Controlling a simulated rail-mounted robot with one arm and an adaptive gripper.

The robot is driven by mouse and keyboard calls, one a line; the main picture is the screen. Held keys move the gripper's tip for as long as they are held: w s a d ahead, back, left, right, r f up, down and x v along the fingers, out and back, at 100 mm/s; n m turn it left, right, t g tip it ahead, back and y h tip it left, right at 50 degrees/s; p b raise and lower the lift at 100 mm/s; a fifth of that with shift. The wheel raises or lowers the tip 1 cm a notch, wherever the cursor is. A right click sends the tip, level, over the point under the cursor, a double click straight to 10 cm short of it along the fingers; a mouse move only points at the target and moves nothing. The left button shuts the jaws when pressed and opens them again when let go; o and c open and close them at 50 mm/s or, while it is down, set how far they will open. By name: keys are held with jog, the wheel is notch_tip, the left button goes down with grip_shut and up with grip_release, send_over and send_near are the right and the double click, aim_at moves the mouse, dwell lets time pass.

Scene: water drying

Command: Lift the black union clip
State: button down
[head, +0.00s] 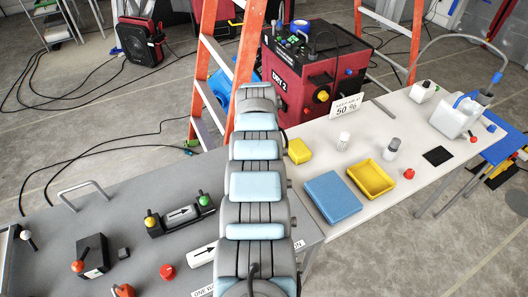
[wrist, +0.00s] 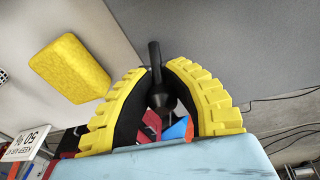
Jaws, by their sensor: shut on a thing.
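My gripper (wrist: 159,72) shows in the wrist view with its two ridged yellow fingers closed around a narrow black piece. This piece, which appears to be the black union clip (wrist: 156,58), has a thin stem and a wider rounded end between the fingers. The wrist view does not show clearly whether it touches the tabletop behind it. In the head view my own arm hides the gripper and the clip.
A yellow sponge (head: 299,151), blue box (head: 338,197), yellow tray (head: 383,187) and white sign (head: 346,106) are on the white table (head: 330,238). The grey table (head: 50,222) holds a black switch box (head: 180,216) and a red button (head: 167,271). An orange ladder (head: 245,55) stands behind.

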jog(key=shift+r, duration=0.15)
jog(key=c, duration=0.9)
grip_release()
jog(key=shift+a, duration=0.1)
jog(key=shift+c, duration=0.2)
jog(key=shift+o, duration=0.3)
jog(key=shift+r, duration=0.1)
jog(key=shift+r, duration=0.35)
jog(key=shift+s+r, duration=0.25)
jog(key=shift+r, duration=0.45)
notch_tip(320, 180, up, 9)
jog(key=s, duration=0.1)
jog(key=shift+s+a+r, duration=0.2)
jog(key=shift+s+a, duration=0.05)
jog(key=shift+a, duration=0.05)
